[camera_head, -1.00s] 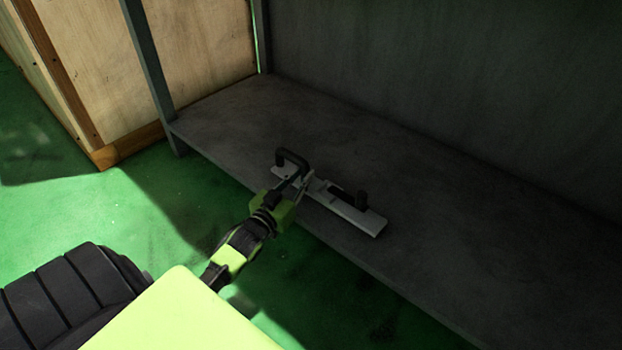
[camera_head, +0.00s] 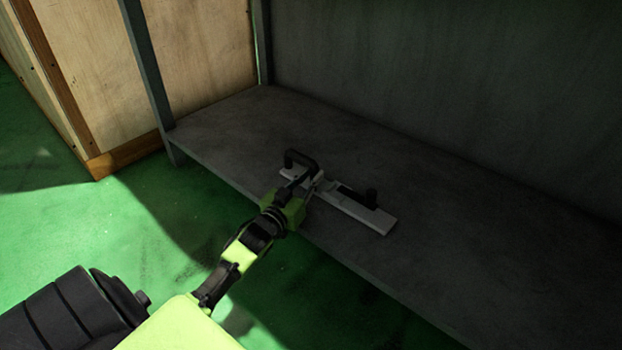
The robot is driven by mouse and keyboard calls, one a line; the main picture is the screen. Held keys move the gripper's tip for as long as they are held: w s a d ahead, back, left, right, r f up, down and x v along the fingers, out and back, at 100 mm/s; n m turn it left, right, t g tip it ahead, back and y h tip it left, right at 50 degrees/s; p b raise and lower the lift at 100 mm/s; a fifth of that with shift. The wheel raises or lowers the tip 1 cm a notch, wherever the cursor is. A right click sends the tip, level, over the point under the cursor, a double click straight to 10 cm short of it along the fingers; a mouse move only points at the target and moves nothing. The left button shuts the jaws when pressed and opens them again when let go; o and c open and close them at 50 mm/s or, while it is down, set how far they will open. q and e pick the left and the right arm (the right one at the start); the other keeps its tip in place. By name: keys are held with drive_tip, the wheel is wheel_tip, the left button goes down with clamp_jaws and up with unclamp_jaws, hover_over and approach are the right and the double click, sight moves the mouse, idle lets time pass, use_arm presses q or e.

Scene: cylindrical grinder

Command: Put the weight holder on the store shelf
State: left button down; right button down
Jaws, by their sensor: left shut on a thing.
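The weight holder (camera_head: 375,216) is a pale flat bar with a black handle at its left end and a dark block and knob toward its right end. It is over the store shelf (camera_head: 450,235), a dark grey board, near its front edge. I cannot tell whether the bar touches the board. My left gripper (camera_head: 308,187) reaches in over the front edge and is shut on the weight holder near its left end, by the black handle. Its fingertips are small and partly hidden. My right gripper is not in view.
A grey upright post (camera_head: 150,75) stands at the shelf's left front corner. A wooden crate (camera_head: 205,60) stands to the left and behind. The shelf is bare to the right and behind the weight holder. The green floor (camera_head: 150,235) is open in front.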

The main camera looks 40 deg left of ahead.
use_arm(q)
drive_tip(key=shift+r, duration=0.1)
drive_tip(key=c, duration=1.9)
unclamp_jaws()
drive_tip(key=shift+s, duration=0.15)
drive_tip(key=s+p, duration=0.2)
drive_tip(key=s, duration=0.1)
drive_tip(key=s+d+p, duration=0.1)
drive_tip(key=s+p, duration=0.1)
drive_tip(key=s, duration=0.2)
drive_tip(key=s+p, duration=0.3)
drive_tip(key=s, duration=0.1)
drive_tip(key=shift+d, duration=0.15)
drive_tip(key=shift+s, duration=0.35)
